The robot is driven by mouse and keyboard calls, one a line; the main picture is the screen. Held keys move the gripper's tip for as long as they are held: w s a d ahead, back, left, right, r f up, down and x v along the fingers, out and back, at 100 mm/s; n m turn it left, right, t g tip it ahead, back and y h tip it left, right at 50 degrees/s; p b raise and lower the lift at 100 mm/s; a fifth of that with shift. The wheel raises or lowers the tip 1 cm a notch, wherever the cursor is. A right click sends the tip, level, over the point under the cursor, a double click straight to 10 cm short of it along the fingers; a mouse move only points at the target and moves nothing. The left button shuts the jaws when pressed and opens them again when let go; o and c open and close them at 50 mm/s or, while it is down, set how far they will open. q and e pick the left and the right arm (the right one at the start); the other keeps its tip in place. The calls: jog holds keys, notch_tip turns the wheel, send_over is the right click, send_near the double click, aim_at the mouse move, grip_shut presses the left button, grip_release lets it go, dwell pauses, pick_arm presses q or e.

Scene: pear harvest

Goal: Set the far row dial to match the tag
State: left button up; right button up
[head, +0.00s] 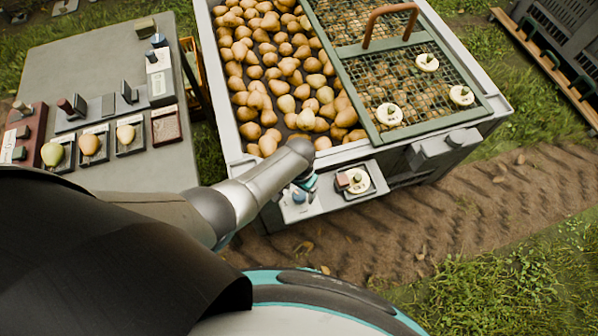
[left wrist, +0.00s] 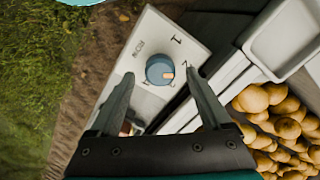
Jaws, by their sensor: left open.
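In the head view the dial (head: 299,197) sits on the cart's front shelf, partly hidden by my arm. My left gripper (left wrist: 160,78) is open, its fingers on either side of the dial; contact cannot be told. In the head view it (head: 304,184) is over the panel. I cannot make out a tag for certain. My right gripper is not in view.
A cart bin (head: 232,140) of pears stands behind the dial, with a green-framed mesh lid (head: 437,118) on its right. A white disc (head: 357,180) lies right of the dial. A grey table (head: 90,50) with pears and small devices stands left.

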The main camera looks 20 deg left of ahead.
aim_at(299, 195)
pick_arm(q)
notch_tip(299, 195, up, 14)
jog(key=p, duration=0.7)
jog(key=shift+f, duration=0.25)
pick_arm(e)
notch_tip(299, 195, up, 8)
pick_arm(q)
jog(key=shift+f, duration=0.1)
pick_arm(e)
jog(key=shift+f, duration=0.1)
pick_arm(q)
jog(key=s+a+f+b, duration=0.35)
jog(key=s+f, duration=0.75)
jog(key=f, duration=0.4)
jog(key=s+a+f+b, duration=0.1)
jog(key=s+a+f, duration=0.1)
jog(key=s, duration=0.4)
jog(key=s+a+f+b, duration=0.1)
jog(key=s+f, duration=0.3)
jog(key=s, duration=0.2)
jog(key=s+a+f+n+t+b, duration=0.1)
jog(key=s+a+f, duration=0.1)
jog(key=s, duration=0.5)
jog(key=shift+a+f, duration=0.35)
jog(key=shift+f, duration=0.5)
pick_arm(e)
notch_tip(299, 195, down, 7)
pick_arm(q)
jog(key=shift+s, duration=0.1)
